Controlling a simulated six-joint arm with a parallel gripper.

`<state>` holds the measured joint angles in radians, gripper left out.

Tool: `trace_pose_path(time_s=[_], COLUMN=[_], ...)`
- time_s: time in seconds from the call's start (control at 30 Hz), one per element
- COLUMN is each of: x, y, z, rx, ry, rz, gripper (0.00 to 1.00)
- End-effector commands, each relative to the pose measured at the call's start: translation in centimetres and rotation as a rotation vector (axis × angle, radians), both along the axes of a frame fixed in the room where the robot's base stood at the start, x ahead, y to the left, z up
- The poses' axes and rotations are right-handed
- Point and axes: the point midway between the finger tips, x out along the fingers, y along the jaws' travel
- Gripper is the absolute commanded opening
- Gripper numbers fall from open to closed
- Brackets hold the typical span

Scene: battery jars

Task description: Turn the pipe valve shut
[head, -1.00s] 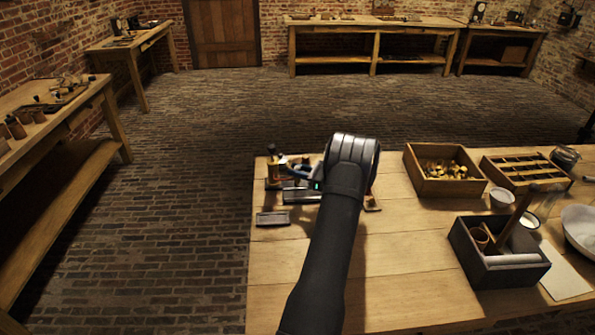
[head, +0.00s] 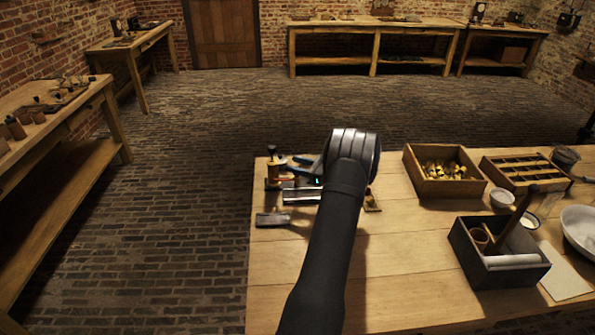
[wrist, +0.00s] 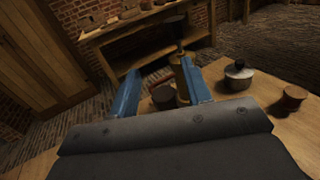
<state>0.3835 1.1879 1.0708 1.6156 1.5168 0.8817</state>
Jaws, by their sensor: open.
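A brass-coloured upright fitting with a dark top (head: 272,168) stands near the table's far left corner, with a reddish part at its side; it looks like the pipe valve, though it is small and partly hidden. My gripper (head: 298,166) is open just right of it, its blue fingers pointing left towards it. In the wrist view my gripper (wrist: 160,68) has its two blue fingers spread apart. A dark upright post (wrist: 180,45) shows beyond the right fingertip. A dark round piece (wrist: 163,98) lies between the fingers, lower in view. I cannot tell whether the fingers touch anything.
A small grey plate (head: 272,219) lies on the table (head: 400,280) in front of the fitting. A wooden box of brass parts (head: 443,172), a divided tray (head: 525,170) and a black box (head: 500,255) stand to the right. A lidded pot (wrist: 239,73) and spool (wrist: 291,99) show in the wrist view.

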Motion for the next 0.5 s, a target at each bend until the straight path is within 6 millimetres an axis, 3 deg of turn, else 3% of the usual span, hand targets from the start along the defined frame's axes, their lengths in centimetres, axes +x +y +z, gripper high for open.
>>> trace_pose_path(time_s=[0.07, 0.5], x=[0.0, -5.4], y=[0.0, -7.5], z=[2.0, 7.1], rx=[-0.002, 0.0], ry=[-0.004, -0.001], rz=[0.0, -0.002], gripper=[0.45, 0.45])
